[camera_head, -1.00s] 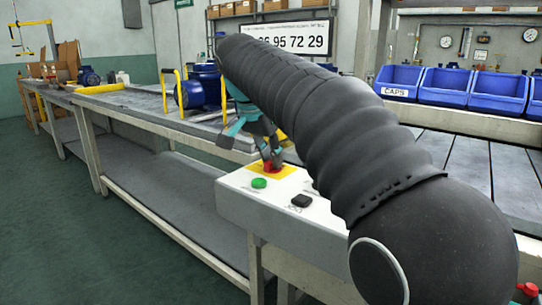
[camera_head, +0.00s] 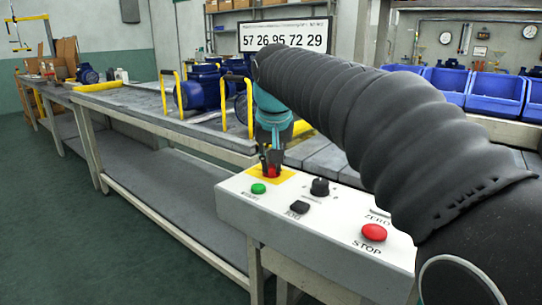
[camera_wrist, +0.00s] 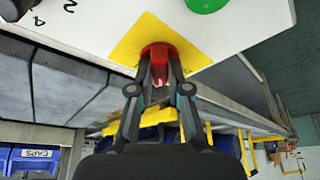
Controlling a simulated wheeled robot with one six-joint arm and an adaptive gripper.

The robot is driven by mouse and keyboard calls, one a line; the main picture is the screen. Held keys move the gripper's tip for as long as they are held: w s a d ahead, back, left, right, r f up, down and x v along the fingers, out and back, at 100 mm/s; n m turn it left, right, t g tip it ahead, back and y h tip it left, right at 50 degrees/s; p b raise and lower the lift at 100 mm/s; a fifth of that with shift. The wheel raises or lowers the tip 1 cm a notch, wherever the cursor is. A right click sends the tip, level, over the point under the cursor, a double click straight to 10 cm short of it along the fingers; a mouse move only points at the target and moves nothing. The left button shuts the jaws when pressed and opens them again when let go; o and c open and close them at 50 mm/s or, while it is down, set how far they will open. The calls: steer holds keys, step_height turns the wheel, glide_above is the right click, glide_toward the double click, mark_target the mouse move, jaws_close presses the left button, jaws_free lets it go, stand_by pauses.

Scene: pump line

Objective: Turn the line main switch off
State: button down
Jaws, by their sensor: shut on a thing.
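The line main switch (camera_head: 271,172) is a red knob on a yellow square plate (camera_head: 283,178) at the far end of the white control box (camera_head: 310,218). My gripper (camera_head: 271,158) points down onto the knob from above. In the wrist view my gripper's two fingers (camera_wrist: 159,88) are closed around the red knob (camera_wrist: 158,58), which is in the middle of the yellow plate (camera_wrist: 185,62). The fingers partly hide the knob, so I cannot read its exact angle.
On the same box are a green button (camera_head: 258,188), a black rocker (camera_head: 299,207), a black dial (camera_head: 320,187) and a red STOP button (camera_head: 373,232). Blue pumps (camera_head: 200,92) with yellow frames stand on the line behind. Blue bins (camera_head: 445,84) sit at the back right.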

steer(key=n+y+p, duration=0.1)
steer(key=n, duration=0.1)
steer(key=n+y+p, duration=0.1)
steer(key=n, duration=0.2)
steer(key=shift+d+r+g+p, duration=0.15)
steer(key=shift+g+p, duration=0.15)
steer(key=shift+g, duration=0.1)
steer(key=shift+w+n+g+y+p, duration=0.1)
steer(key=shift+n+g+y+p, duration=0.25)
steer(key=shift+n, duration=0.65)
steer(key=shift+n+g+y+p, duration=0.15)
steer(key=shift+n+y+p, duration=0.2)
steer(key=shift+n, duration=0.65)
steer(key=c, duration=1.1)
jaws_free()
steer(key=v, duration=1.1)
steer(key=shift+d+r, duration=0.1)
steer(key=shift+r, duration=0.25)
